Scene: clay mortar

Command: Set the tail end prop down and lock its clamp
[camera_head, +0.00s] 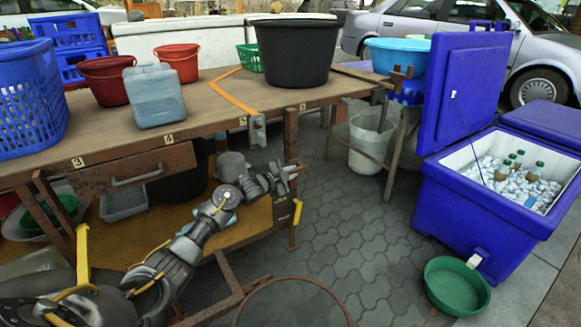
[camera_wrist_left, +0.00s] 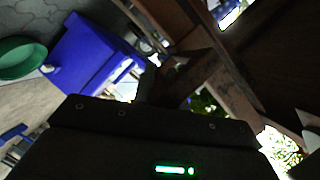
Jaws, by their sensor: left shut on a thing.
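The tail end prop (camera_head: 291,135) looks like the worn brown upright post at the right end of the workbench. A dark metal bracket (camera_head: 283,207) with a yellow lever (camera_head: 297,212), apparently its clamp, sits low on the post; the lever hangs roughly downward. My left gripper (camera_head: 292,172) is at the post, just above this bracket, and is shut on what seems to be the prop. In the left wrist view brown wood (camera_wrist_left: 180,75) lies right beyond the dark gripper body, which hides the fingertips and the contact. My right gripper is not in view.
The workbench (camera_head: 210,100) carries a black tub (camera_head: 295,55), red buckets and a blue basket (camera_head: 28,100). A blue cooler (camera_head: 465,205) with ice and bottles and a green basin (camera_head: 456,287) stand at right. Paving (camera_head: 350,225) between is clear. A hoop (camera_head: 290,280) lies in front.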

